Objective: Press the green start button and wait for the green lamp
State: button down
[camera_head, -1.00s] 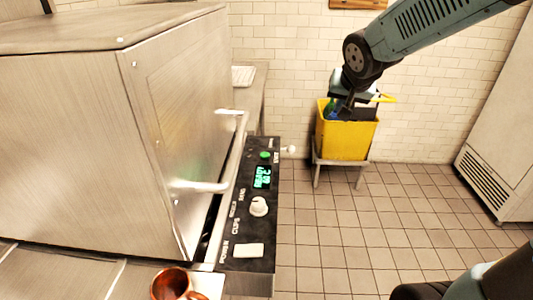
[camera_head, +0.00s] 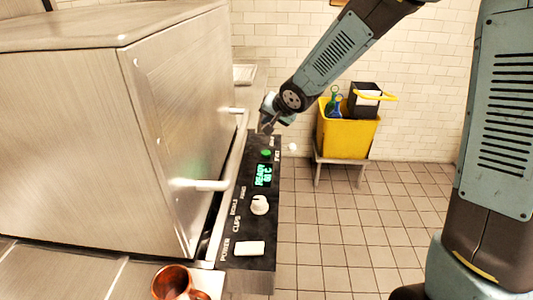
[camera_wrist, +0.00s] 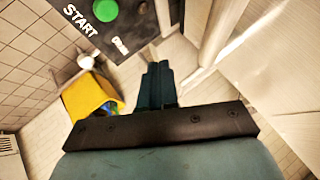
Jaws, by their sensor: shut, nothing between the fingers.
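The green start button (camera_head: 266,153) is on the black control panel (camera_head: 242,226) of the steel machine, near its far end. It also shows at the top of the wrist view (camera_wrist: 104,10), beside the word START. My gripper (camera_head: 266,127) is shut and empty, just beyond the button and apart from it in the head view. In the wrist view my closed fingers (camera_wrist: 157,70) point past the panel's edge. A small round white bulb (camera_head: 292,147), which may be the lamp, stands at the panel's right edge and shows no green. It also shows in the wrist view (camera_wrist: 86,61).
A lit green display (camera_head: 263,175), a white knob (camera_head: 259,205) and a white switch (camera_head: 250,248) are on the panel. The machine's bar handle (camera_head: 235,150) runs alongside. A copper mug (camera_head: 172,283) stands in front. A yellow bucket (camera_head: 345,138) stands behind; the tiled floor between is clear.

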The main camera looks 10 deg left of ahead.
aim_at(268, 153)
jog(key=shift+f, duration=4.4)
jog(key=shift+f, duration=0.1)
jog(key=shift+f, duration=0.25)
jog(key=shift+f, duration=0.5)
jog(key=shift+r, duration=0.95)
jog(key=shift+r, duration=2.5)
